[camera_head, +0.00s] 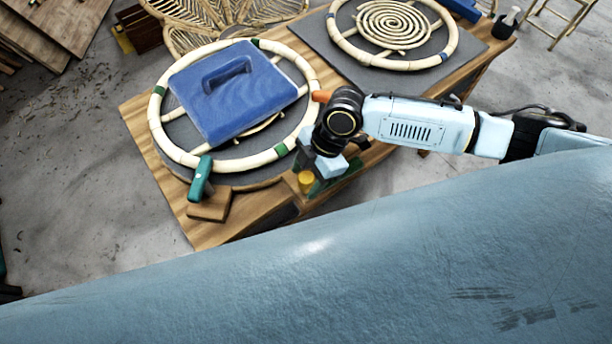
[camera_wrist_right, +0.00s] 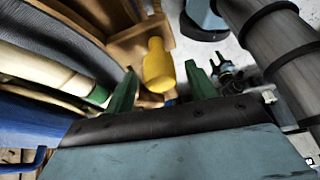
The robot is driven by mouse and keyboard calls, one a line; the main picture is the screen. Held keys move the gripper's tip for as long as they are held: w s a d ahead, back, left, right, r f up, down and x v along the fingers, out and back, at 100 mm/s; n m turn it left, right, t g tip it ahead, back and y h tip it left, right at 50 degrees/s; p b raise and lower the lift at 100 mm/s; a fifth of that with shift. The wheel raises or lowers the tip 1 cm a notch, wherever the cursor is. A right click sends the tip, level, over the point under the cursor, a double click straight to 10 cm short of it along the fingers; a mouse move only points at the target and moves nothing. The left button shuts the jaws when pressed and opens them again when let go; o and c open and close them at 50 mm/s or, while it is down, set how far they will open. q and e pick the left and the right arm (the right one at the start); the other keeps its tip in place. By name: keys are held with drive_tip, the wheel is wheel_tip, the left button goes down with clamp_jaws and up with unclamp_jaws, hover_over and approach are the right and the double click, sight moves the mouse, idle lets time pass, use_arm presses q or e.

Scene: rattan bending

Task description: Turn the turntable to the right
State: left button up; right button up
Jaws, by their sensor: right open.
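The turntable (camera_head: 178,134) is a dark grey disc on the wooden table, bearing a pale rattan ring (camera_head: 156,128) with green bands. A blue block with a handle (camera_head: 230,100) lies across the ring and hides much of the disc. My right gripper (camera_head: 308,176) is at the table's near edge, to the lower right of the ring. In the right wrist view, its green fingers stand apart on either side of a yellow knob (camera_wrist_right: 158,68). The knob also shows in the head view (camera_head: 305,182). Whether the fingers touch it cannot be told. My left gripper is not in view.
A teal-handled tool (camera_head: 200,177) stands by a small wooden block (camera_head: 210,206) at the table's near left corner. A second rattan ring with a coil (camera_head: 394,24) lies on a grey board behind.

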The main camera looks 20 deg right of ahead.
drive_tip(key=shift+a+f, duration=0.15)
drive_tip(key=shift+f, duration=0.2)
clamp_jaws()
